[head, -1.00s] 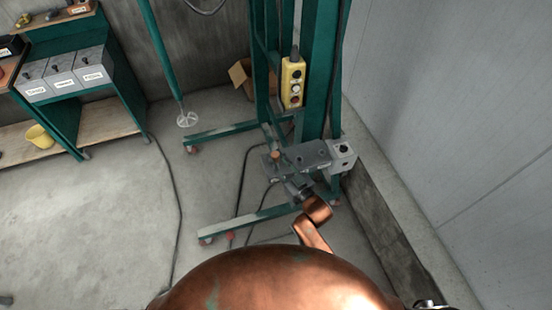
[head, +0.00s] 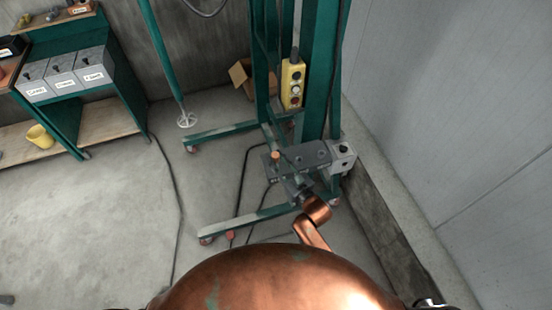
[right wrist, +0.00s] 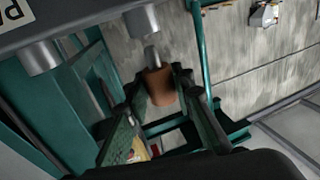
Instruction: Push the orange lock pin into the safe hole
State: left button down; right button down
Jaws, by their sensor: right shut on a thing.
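The orange lock pin (head: 276,155) shows in the head view as a small orange knob at the left end of a grey lock plate (head: 312,153) on the green mast. In the right wrist view the pin (right wrist: 160,86) has a brown-orange knob and a short metal shaft pointing at a grey cylindrical boss (right wrist: 141,21) under the plate. My right gripper (head: 291,178), also in the right wrist view (right wrist: 160,92), is shut on the knob, one finger each side. The safe hole's label is not readable. My left gripper is out of view.
A second boss (right wrist: 40,57) sits beside the first. A grey box (head: 342,155) closes the plate's right end. A yellow control pendant (head: 292,82) hangs on the mast above. The grey wall (head: 450,100) is close on the right. Open floor (head: 90,220) lies left.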

jog(key=shift+f+b, duration=1)
jog(key=shift+f, duration=0.7)
jog(key=c, duration=1.6)
grip_release()
jog(key=v, duration=1.2)
jog(key=shift+f, duration=0.1)
